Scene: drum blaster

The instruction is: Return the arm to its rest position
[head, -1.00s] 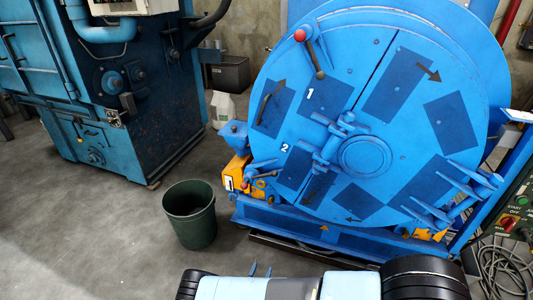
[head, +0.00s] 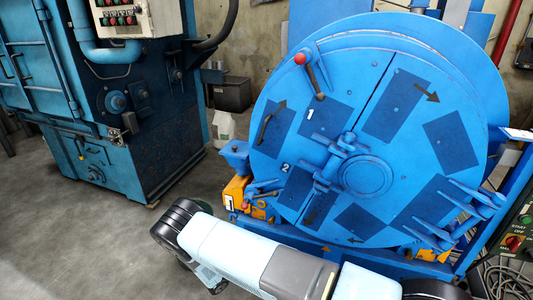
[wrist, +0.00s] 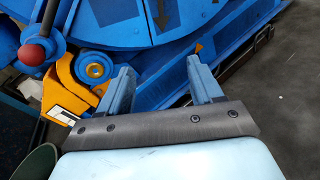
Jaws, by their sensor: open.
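My gripper (wrist: 163,86) shows in the wrist view with its two light blue fingers apart and nothing between them. Its fingertips point toward the lower front of the blue drum blaster, and no contact is visible. In the head view my arm, light blue, grey and black, lies across the bottom. It runs from the lower right toward the lower left, in front of the drum. I cannot make out the fingers clearly there. The round blue drum door (head: 360,110) appears closed. Its red-knobbed lever (head: 311,72) is at the upper left.
A blue machine (head: 110,100) stands left. The grey floor (head: 60,240) at lower left is clear.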

